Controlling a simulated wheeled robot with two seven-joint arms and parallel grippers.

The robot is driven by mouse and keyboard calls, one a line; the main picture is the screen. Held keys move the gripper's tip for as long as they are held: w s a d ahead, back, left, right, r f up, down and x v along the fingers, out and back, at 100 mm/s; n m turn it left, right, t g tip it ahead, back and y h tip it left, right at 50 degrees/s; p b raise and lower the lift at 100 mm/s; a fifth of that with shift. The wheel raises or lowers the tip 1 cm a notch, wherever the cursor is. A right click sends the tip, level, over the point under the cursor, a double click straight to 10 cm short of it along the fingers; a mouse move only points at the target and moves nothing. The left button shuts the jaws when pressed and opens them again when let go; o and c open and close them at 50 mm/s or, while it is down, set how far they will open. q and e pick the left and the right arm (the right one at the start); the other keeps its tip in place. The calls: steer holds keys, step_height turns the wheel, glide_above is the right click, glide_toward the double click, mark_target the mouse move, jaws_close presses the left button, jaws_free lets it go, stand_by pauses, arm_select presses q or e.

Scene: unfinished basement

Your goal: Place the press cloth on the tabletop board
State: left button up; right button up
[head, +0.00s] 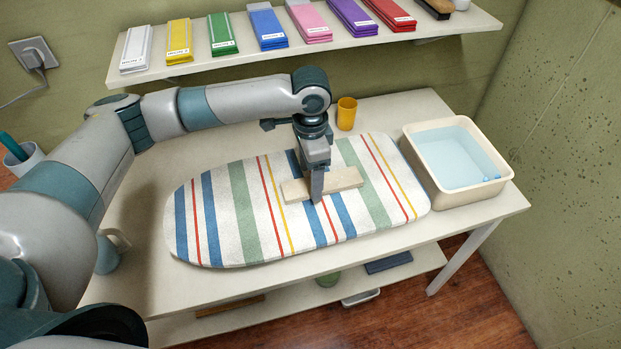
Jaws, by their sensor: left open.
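The striped tabletop board (240,225) lies flat on the white table, with blue, red, yellow and green stripes. A flat beige folded piece (346,178), which looks like the press cloth, lies on the board right of its middle. My left gripper (316,194) points down over the cloth, its fingers at the cloth's middle. It is open; the near finger hides part of the cloth, and I cannot tell whether the fingers touch it. My right gripper is not in view.
A cream basin (420,172) of blue water stands right of the board. A wall shelf (190,79) with several folded coloured cloths hangs above. A lower shelf (408,267) holds a few items.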

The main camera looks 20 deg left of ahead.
arm_select(q)
step_height(320, 180, up, 11)
steer(key=b, duration=0.2)
steer(key=shift+f, duration=0.2)
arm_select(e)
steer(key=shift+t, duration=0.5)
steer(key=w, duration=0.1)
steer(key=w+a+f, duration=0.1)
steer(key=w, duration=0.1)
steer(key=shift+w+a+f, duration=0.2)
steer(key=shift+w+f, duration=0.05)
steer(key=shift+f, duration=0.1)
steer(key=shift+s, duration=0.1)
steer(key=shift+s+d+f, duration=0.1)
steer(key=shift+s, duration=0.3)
arm_select(q)
steer(key=shift+f, duration=0.1)
